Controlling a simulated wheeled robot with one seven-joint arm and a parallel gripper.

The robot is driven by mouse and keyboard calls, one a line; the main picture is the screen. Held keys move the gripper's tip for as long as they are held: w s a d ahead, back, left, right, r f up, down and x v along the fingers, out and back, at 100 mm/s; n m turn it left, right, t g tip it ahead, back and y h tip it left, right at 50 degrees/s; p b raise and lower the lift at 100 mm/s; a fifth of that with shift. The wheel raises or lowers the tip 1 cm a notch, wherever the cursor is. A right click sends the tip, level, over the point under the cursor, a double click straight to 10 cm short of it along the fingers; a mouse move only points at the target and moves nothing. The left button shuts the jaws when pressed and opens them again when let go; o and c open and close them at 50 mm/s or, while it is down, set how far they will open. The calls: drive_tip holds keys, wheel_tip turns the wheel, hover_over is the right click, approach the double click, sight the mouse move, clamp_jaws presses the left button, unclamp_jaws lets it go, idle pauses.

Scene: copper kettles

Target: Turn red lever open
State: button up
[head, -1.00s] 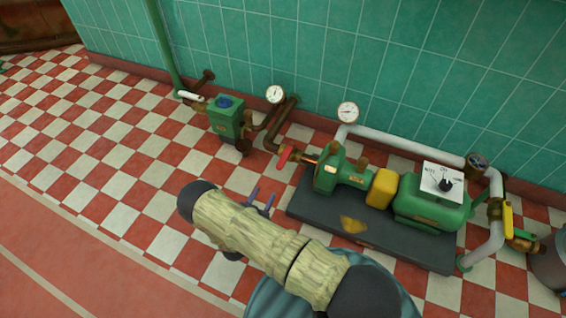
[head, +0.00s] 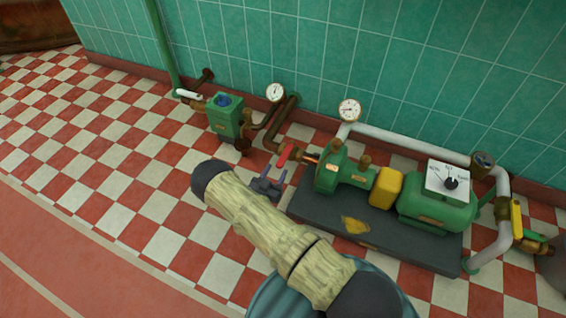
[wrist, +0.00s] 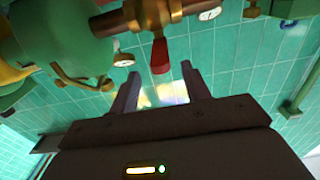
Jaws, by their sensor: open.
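The red lever (head: 283,156) sits on a brass valve in the pipe just left of the green pump (head: 340,170). In the wrist view the red lever (wrist: 160,56) hangs from the brass valve body (wrist: 153,14), and its end shows between the two fingers, near their tips. My gripper (head: 267,179) is open, just in front of and below the lever in the head view. In the wrist view the fingers of my gripper (wrist: 160,82) stand apart on either side of the lever; I cannot tell whether either touches it.
The pump stands on a dark base plate (head: 360,225) with a yellow coupling guard (head: 385,188). A green box with a blue knob (head: 225,110) stands to the left. A yellow lever (head: 517,218) is at the far right. Checkered floor (head: 110,160) is clear on the left.

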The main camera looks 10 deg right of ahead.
sight(283, 158)
drive_tip(key=b+x, duration=0.2)
drive_tip(key=x, duration=0.3)
drive_tip(key=shift+w+d+f, duration=0.15)
drive_tip(key=shift+w+d, duration=0.1)
drive_tip(key=shift+w, duration=0.1)
drive_tip(key=shift+w+d+b, duration=0.4)
drive_tip(key=shift+w, duration=0.15)
clamp_jaws()
